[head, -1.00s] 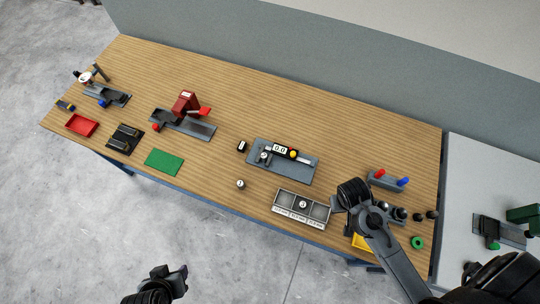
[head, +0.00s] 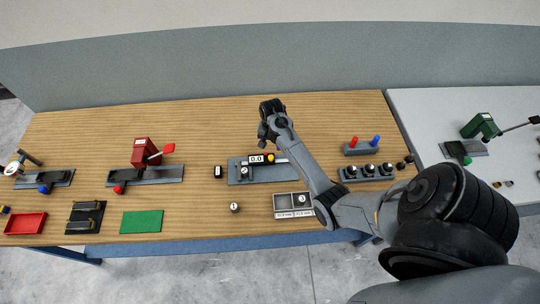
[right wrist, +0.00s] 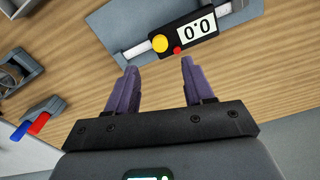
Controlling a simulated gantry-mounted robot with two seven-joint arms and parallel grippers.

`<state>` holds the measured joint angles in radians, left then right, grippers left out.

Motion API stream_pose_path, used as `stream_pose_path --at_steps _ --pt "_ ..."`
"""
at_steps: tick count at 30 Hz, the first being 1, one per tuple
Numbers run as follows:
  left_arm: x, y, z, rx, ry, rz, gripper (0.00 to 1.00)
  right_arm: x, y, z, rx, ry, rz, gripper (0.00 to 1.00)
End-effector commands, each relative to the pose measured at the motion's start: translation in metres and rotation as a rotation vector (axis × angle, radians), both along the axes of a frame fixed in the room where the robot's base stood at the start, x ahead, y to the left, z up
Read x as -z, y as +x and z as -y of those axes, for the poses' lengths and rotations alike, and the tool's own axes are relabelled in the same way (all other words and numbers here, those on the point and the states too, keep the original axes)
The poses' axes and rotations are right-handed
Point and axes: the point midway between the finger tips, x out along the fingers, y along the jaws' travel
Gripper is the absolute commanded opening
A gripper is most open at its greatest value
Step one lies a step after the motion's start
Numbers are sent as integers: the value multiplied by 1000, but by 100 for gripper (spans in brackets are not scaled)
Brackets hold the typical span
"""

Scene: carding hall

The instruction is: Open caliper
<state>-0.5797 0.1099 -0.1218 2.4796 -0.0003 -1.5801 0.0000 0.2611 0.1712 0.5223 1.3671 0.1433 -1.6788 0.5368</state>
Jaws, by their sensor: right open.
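The caliper (head: 256,160) lies on a grey base plate (head: 238,176) near the middle of the wooden table. It has a display reading 0.0, a yellow knob and a red button, all clear in the right wrist view (right wrist: 196,30). My right gripper (right wrist: 158,82) is open and empty, with its two fingers apart and pointing toward the caliper's display and yellow knob, not touching them. In the head view my right arm reaches over the right part of the plate, and the right gripper (head: 266,138) is just behind the caliper. My left gripper is not in view.
A grey sorting tray (head: 286,200) and a small round weight-like part (head: 235,207) lie in front of the plate. A holder with red and blue pegs (head: 363,148) stands right. A red press (head: 146,152) and green mat (head: 142,221) are left. The back of the table is clear.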

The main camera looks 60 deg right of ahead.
Motion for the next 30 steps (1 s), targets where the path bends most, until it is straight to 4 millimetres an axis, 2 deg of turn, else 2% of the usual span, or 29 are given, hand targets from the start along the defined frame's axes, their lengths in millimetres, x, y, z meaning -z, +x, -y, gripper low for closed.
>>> stream_pose_path --at_steps 9,15,21,29,30 --pt "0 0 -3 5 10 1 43 52 -1 -1 -1 1 -3 52" --pt "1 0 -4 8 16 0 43 73 0 0 -2 1 -1 52" --pt "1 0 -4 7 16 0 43 82 0 0 -2 0 0 52" --pt "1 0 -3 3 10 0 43 82 0 0 -2 -1 0 52" --pt "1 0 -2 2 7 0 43 82 0 0 -2 -1 -1 46"
